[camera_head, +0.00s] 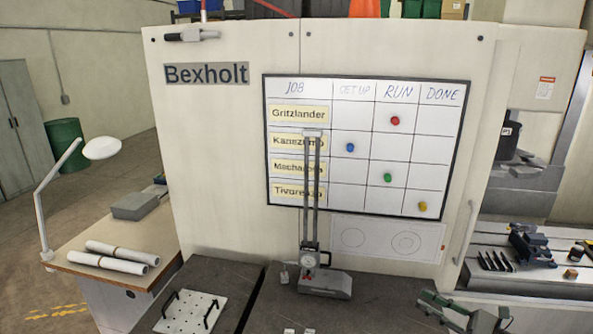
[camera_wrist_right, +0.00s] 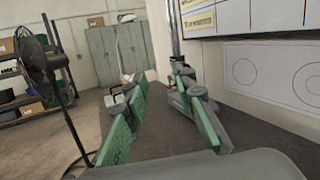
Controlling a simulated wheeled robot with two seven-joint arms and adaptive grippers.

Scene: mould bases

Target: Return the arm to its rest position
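My right gripper (camera_head: 446,309) is at the lower right of the head view, low in front of the machine panel and over the dark surface. In the right wrist view its two green-padded fingers (camera_wrist_right: 165,97) are spread well apart, with nothing seen between them. The gripper is open and empty. My left gripper and arm are not in view.
A height gauge (camera_head: 326,283) stands on the dark surface plate (camera_head: 262,314), left of my right gripper. A white plate with black handles (camera_head: 186,316) lies farther left. The job board (camera_head: 346,202) hangs behind. A black fan (camera_wrist_right: 36,62) stands left in the wrist view.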

